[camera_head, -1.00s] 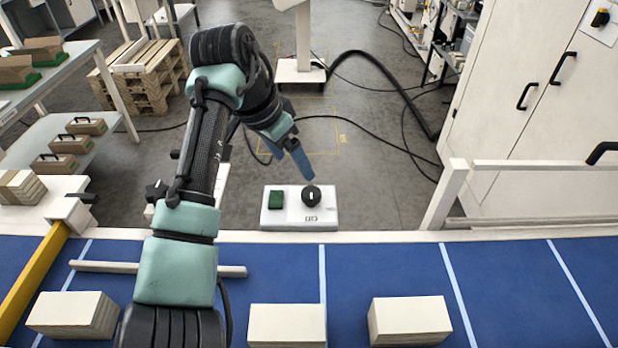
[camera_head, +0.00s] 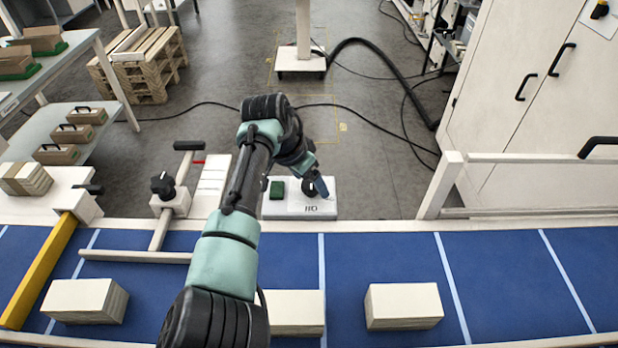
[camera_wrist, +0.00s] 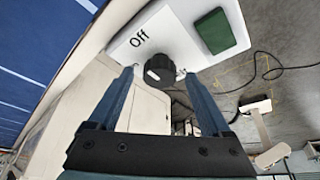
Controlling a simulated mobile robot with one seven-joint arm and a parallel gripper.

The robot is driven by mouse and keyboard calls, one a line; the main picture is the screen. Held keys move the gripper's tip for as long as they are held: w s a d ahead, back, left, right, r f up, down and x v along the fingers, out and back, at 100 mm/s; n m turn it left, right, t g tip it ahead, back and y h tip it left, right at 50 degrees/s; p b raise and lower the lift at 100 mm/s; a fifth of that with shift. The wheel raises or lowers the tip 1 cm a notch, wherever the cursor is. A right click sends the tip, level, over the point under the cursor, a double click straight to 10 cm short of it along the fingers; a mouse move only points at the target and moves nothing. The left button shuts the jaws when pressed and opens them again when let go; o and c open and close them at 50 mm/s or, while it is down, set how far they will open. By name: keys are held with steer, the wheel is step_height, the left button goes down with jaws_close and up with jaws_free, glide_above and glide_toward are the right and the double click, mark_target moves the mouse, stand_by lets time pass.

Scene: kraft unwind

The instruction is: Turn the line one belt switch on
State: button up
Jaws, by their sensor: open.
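The belt switch is a black rotary knob (camera_wrist: 160,68) on a white box (camera_head: 288,209) beyond the belt. A green square button (camera_head: 277,190) sits left of the knob in the head view. In the wrist view the box reads "Off" (camera_wrist: 138,39) beside the knob; lettering on the knob's other side is mostly hidden. My gripper (camera_head: 319,187) is over the knob and partly hides it. In the wrist view my open gripper (camera_wrist: 158,78) has a finger on each side of the knob; I cannot tell whether they touch it. The knob's pointer direction is unclear.
The blue belt (camera_head: 510,270) carries several pale paper stacks, one (camera_head: 403,305) right of my arm. A black-knobbed clamp (camera_head: 164,187) stands left of the box. A white cabinet (camera_head: 520,110) and rail stand at right. Cables cross the floor behind the box.

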jaws_close()
